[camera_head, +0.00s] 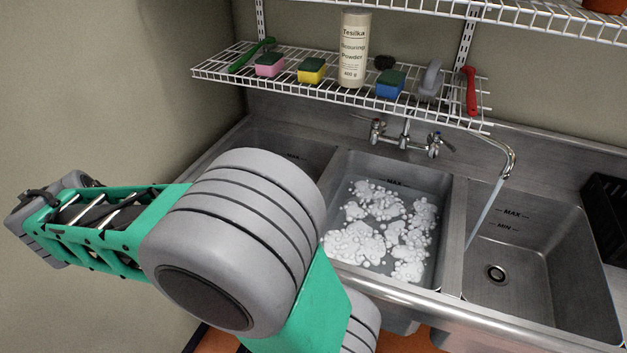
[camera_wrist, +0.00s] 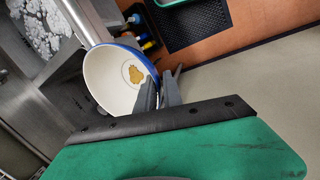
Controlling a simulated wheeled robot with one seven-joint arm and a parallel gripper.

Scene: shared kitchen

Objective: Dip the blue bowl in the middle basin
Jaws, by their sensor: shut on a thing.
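The blue bowl (camera_wrist: 103,75) shows in the wrist view, white inside with a blue rim and a yellow-brown stain at its bottom. My gripper (camera_wrist: 158,92) is shut on the bowl's rim and holds it tilted. The bowl and the gripper are not visible in the head view, where my arm fills the lower left. The middle basin (camera_head: 447,215) holds water with patches of white foam. Foam also shows at the top left of the wrist view, apart from the bowl.
The right basin (camera_head: 530,265) has a drain, and the tap (camera_head: 508,160) runs water into it. The left basin (camera_head: 270,150) is partly behind my arm. A wire shelf (camera_head: 215,70) above holds sponges, brushes and a scouring powder can (camera_head: 354,50). A black rack (camera_head: 606,215) stands at right.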

